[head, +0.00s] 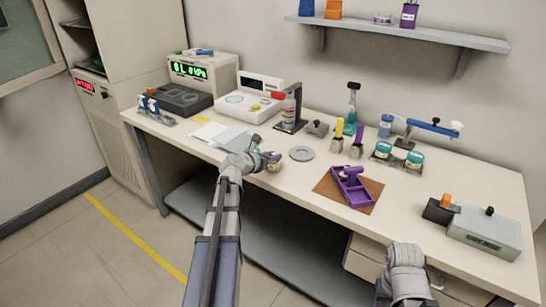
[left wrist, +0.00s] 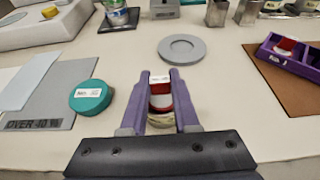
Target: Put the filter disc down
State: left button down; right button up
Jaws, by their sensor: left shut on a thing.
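My left gripper (head: 267,157) reaches over the front part of the bench. In the left wrist view its purple fingers (left wrist: 160,82) are shut on a small round thing with a white label and red side, which I take for the filter disc (left wrist: 160,101). A pale tan round part shows just below it, partly hidden by the gripper. A grey round dish with a shallow recess (left wrist: 187,49) lies beyond the fingertips, apart from them; it also shows in the head view (head: 301,154). My right gripper is not visible, only its arm.
A purple tray (head: 352,187) sits on a brown mat (head: 326,189) to the right. Bare bench lies around the dish.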

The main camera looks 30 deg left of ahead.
pick_arm(q)
jog(key=c, duration=0.8)
grip_release()
jog(key=shift+s+d+f, duration=0.25)
jog(key=shift+s+f, duration=0.05)
jog(key=shift+f, duration=0.15)
jog(key=shift+o, duration=0.7)
jog(key=shift+r, duration=0.15)
jog(key=shift+r+p, duration=0.3)
jog(key=shift+p, duration=0.3)
jog(key=p+v, duration=0.5)
jog(key=v, duration=0.6)
jog(key=shift+a+r, duration=0.35)
jog(key=shift+a, duration=0.1)
